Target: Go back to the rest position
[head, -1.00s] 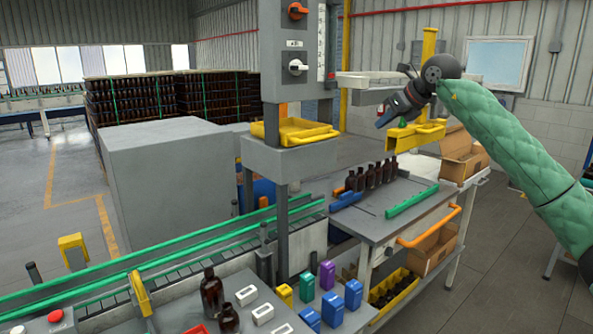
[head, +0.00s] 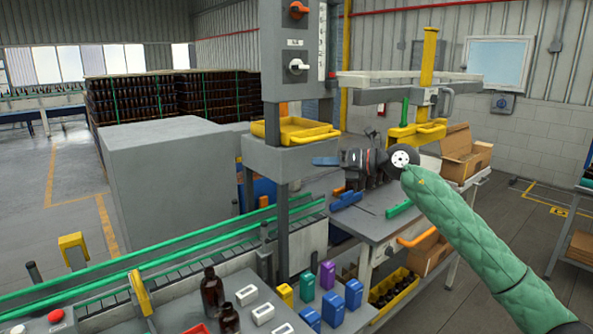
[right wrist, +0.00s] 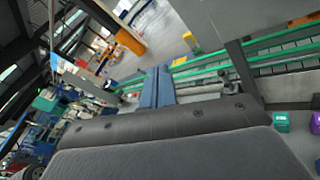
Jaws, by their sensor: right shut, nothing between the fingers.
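My right arm, in a green quilted sleeve, comes in from the lower right of the head view. My right gripper (head: 326,161) is held in the air above the workbench (head: 375,226), pointing left toward the grey control column (head: 283,165). Its blue fingers are shut with nothing between them. They also show pressed together in the right wrist view (right wrist: 157,88). My left gripper is not in view.
The yellow tray (head: 295,131) on the column is close to my right gripper's left. A yellow-handled fixture (head: 428,90) stands behind the wrist. Amber bottles (head: 212,292) and coloured blocks (head: 333,308) stand at the front. Floor at the right is open.

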